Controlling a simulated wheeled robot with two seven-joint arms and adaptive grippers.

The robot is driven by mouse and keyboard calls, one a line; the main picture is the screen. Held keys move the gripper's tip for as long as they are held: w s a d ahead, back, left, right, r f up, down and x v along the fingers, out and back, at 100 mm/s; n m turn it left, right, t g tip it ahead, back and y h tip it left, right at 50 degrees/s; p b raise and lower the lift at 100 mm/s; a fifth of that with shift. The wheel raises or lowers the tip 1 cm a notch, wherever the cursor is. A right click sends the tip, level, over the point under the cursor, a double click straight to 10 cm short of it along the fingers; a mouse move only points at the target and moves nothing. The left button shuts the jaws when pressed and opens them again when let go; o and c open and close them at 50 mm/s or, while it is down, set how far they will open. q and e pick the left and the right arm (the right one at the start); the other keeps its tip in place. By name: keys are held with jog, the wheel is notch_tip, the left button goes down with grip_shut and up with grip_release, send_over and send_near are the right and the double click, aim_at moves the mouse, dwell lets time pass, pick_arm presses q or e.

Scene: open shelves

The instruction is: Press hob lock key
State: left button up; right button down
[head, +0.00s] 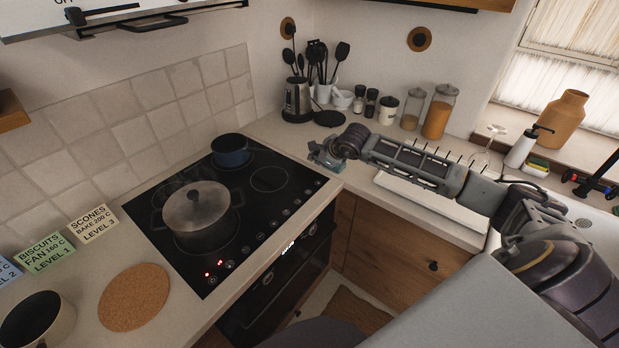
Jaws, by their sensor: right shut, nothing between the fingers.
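The black glass hob (268,208) is set in the counter, with a row of small touch keys (260,236) along its front edge. Red lights (213,269) glow near the left end of that row. The key symbols are too small to tell which one is the lock key. My right arm reaches in from the right, and my right gripper (322,157) is shut and empty. In the picture it lies just beyond the hob's far right corner, and I cannot tell its height. My left gripper is not in view.
A lidded pot (196,208) and a blue pan (230,151) stand on the hob. A cork mat (133,297) and label cards (92,224) are at the left. A kettle (297,100), utensils and jars (438,112) line the back counter. A drying rack lies under my right arm.

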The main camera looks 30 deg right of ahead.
jog(key=b, duration=0.1)
send_over(316, 184)
jog(key=shift+f, duration=2.7)
jog(key=shift+f+b, duration=1.25)
jog(key=shift+b, duration=0.05)
jog(key=shift+f, duration=0.1)
jog(key=shift+f+b, duration=0.35)
jog(key=shift+b, duration=0.5)
